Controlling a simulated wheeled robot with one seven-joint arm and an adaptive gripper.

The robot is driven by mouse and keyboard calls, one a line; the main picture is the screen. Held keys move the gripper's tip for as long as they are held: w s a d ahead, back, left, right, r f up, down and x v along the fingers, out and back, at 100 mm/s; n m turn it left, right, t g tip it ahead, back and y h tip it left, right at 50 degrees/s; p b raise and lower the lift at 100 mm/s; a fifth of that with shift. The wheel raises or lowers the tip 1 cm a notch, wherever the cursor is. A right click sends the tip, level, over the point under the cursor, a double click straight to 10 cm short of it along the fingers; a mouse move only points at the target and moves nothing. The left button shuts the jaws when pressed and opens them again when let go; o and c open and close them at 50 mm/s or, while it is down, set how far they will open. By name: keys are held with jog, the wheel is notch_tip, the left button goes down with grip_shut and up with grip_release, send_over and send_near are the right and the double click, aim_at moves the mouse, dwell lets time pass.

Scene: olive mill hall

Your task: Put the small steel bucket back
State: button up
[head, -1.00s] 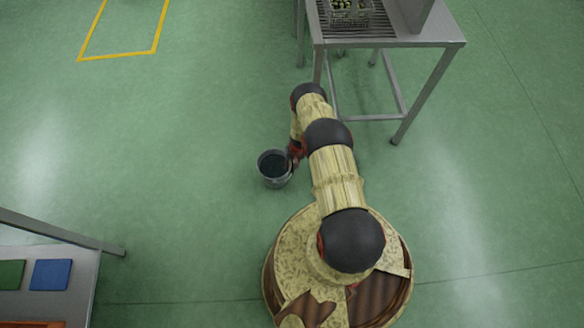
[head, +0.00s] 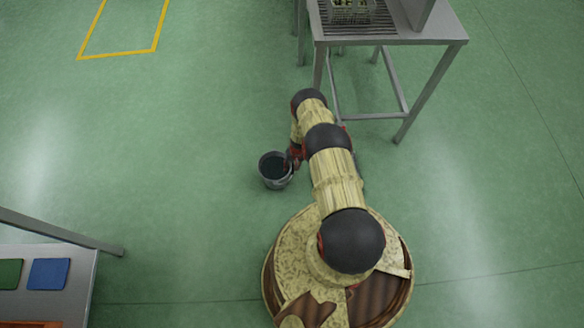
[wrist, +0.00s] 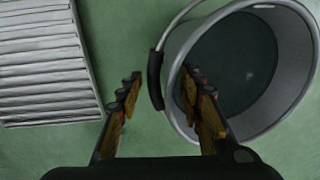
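The small steel bucket (head: 275,183) stands upright on the green floor, left of my arm in the head view. Its inside looks dark. In the wrist view the bucket (wrist: 300,110) fills the upper right, and its wire handle with a black grip (wrist: 155,82) hangs on the near left side. My gripper (wrist: 160,82) is open, with the black grip between its fingertips in the picture. The right finger overlaps the bucket's rim; I cannot tell if it touches. In the head view my gripper (head: 294,156) is beside the bucket, partly hidden by my arm.
A steel table (head: 440,38) with a grated top and a wire basket (head: 352,14) stands ahead. A bench with green and blue mats (head: 48,274) is at lower left. A pale slatted panel (wrist: 40,62) shows left in the wrist view. Floor left of the bucket is clear.

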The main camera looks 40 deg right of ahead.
jog(key=shift+o, duration=0.2)
